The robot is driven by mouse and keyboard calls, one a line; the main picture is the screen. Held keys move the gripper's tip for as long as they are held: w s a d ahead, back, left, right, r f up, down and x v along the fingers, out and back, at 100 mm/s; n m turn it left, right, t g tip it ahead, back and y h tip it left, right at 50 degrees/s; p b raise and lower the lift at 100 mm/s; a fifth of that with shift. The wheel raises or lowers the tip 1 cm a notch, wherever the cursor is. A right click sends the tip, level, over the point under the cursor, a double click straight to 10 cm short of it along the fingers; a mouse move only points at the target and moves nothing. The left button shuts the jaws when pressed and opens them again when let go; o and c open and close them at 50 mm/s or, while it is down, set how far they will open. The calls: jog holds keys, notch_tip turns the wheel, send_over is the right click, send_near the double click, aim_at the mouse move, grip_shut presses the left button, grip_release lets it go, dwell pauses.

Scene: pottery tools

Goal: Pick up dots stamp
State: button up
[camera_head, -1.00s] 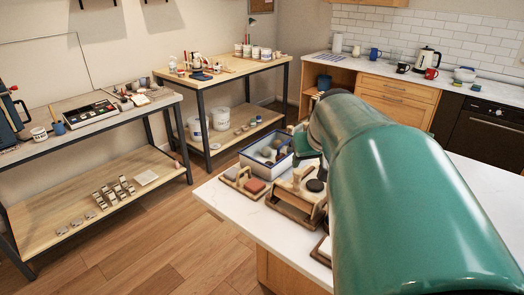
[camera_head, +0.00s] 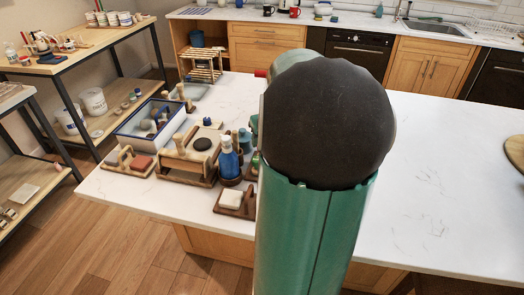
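I cannot tell which item is the dots stamp; the small tools are too small to read and my green arm hides part of the counter. Several candidates stand at the left of the white counter (camera_head: 440,200). A wooden holder (camera_head: 185,170) carries a dark round pad and an upright wooden handle. A smaller wooden tray (camera_head: 125,163) holds a reddish block. Another wooden tray (camera_head: 238,203) holds a white block. A blue-rimmed box (camera_head: 128,132) contains several stones and wooden-handled tools. My gripper is not visible.
A blue bottle (camera_head: 229,158) stands beside the holders. A wooden rack (camera_head: 202,64) stands behind the box. The counter right of my arm is mostly clear, with a round wooden board (camera_head: 516,150) at the right edge. A tool table (camera_head: 75,58) stands at the left.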

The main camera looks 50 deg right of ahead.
jog(key=shift+x, duration=1)
jog(key=shift+w+x, duration=0.2)
jog(key=shift+x, duration=2.5)
jog(key=shift+a+r, duration=0.1)
jog(key=c, duration=1.1)
jog(key=shift+o, duration=0.2)
jog(key=shift+r, duration=0.1)
